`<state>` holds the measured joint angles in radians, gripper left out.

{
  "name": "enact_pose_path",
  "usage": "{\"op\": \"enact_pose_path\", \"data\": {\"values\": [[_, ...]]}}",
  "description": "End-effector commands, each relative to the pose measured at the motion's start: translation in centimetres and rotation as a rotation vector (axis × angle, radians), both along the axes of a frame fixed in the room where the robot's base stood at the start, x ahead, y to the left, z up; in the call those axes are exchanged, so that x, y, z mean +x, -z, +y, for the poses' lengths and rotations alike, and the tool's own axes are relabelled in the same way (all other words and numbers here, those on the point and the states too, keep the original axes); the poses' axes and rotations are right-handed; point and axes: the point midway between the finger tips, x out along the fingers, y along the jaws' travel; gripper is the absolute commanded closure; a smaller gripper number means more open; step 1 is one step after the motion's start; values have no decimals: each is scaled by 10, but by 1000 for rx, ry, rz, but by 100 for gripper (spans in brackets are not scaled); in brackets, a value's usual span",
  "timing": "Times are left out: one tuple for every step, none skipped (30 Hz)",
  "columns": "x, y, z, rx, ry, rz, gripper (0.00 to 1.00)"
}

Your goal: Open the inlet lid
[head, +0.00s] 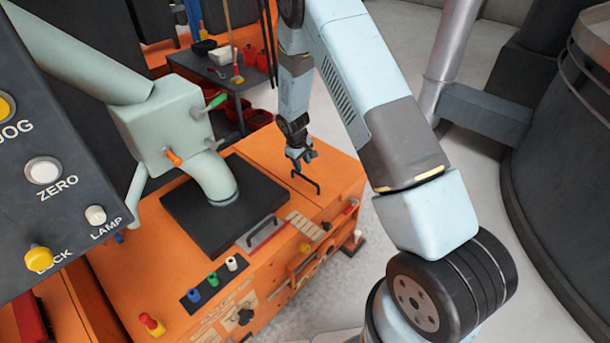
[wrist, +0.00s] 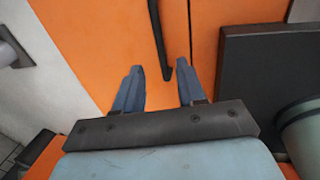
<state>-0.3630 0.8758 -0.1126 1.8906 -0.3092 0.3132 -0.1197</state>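The inlet lid appears to be the orange top panel (head: 338,178) on the right of the orange machine; it lies flat. It also fills the left of the wrist view (wrist: 95,35), with a dark seam along its right side. A thin black bent handle (head: 307,183) sits on it. In the wrist view the handle (wrist: 157,35) runs down from the top edge, its near end between the fingertips in the picture. My gripper (head: 302,161) is above the panel by the handle, fingers pointing down. In the wrist view its fingers (wrist: 160,68) are apart; contact with the handle cannot be told.
A black plate (head: 185,222) with a thick pale green pipe (head: 214,178) stands left of the panel. A grey handle (head: 264,233), knobs and coloured buttons line the machine's front. A control box (head: 60,130) fills the left foreground. Grey floor lies to the right.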

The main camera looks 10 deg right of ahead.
Motion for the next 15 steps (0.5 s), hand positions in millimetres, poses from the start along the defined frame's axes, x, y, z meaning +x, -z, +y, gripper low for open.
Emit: {"op": "enact_pose_path", "data": {"values": [[1, 10, -2, -1, 0, 2, 60], [1, 15, -2, -1, 0, 2, 60], [2, 21, -4, -2, 1, 4, 60], [2, 26, -4, -1, 1, 3, 60], [3, 31, -5, -1, 0, 2, 60], [4, 37, -6, -1, 0, 2, 60], [5, 41, -6, -1, 0, 2, 60], [5, 45, -7, -1, 0, 2, 60], [6, 51, -8, -1, 0, 2, 60], [6, 54, -8, -1, 0, 2, 60], [7, 57, -9, -1, 0, 2, 60], [7, 61, -9, 0, 0, 1, 60], [8, 64, -10, 0, 0, 1, 60], [8, 66, -10, 0, 0, 1, 60], [9, 69, -11, 0, 0, 1, 60]]}}
